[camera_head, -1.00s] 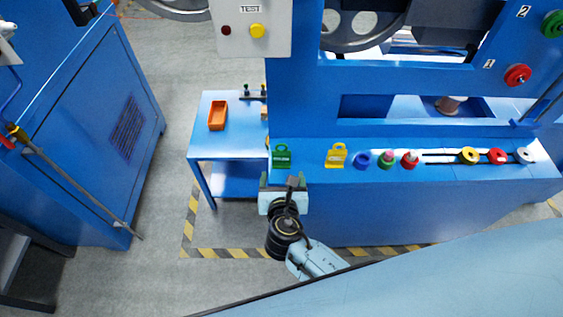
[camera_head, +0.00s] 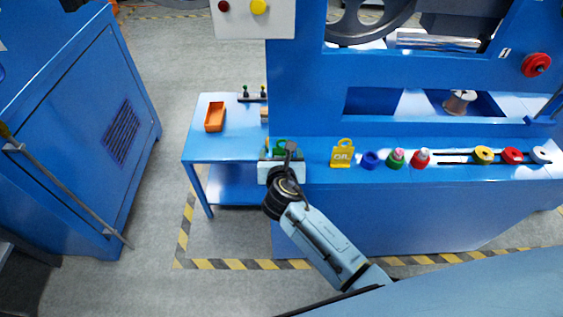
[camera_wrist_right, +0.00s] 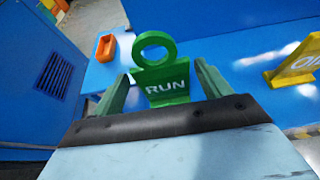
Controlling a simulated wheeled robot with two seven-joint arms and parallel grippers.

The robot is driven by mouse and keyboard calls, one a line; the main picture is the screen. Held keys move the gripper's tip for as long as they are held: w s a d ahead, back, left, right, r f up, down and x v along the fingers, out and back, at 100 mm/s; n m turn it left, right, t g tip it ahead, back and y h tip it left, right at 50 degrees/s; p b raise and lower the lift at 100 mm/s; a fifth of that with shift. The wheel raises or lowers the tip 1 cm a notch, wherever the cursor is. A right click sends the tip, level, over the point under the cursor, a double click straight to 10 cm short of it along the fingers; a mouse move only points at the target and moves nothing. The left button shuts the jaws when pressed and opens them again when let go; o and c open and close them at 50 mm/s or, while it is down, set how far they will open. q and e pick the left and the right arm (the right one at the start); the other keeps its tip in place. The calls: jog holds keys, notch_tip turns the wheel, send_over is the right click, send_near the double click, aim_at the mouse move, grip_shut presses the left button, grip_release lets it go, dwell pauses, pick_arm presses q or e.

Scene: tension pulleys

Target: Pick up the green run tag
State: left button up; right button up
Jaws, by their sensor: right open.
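The green run tag (camera_head: 280,147) stands at the left end of the blue machine ledge, mostly hidden by my right gripper in the head view. In the right wrist view the tag (camera_wrist_right: 165,85) shows its ring on top and the word RUN on its face. My right gripper (camera_head: 281,158) is open, and in the right wrist view its two green fingers (camera_wrist_right: 162,88) stand on either side of the tag, with gaps visible. I cannot tell how far the fingertips reach past it. My left gripper is not in view.
A yellow tag (camera_head: 342,154) stands to the right on the ledge, then a blue ring (camera_head: 370,160) and several coloured knobs. An orange bin (camera_head: 215,117) sits on the blue side table (camera_head: 200,146) at left. The machine wall rises behind the ledge.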

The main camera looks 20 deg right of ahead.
jog(key=shift+w+d, duration=0.1)
jog(key=shift+d, duration=0.2)
jog(key=shift+a, duration=0.1)
jog(key=c, duration=1.1)
jog(key=shift+o, duration=0.2)
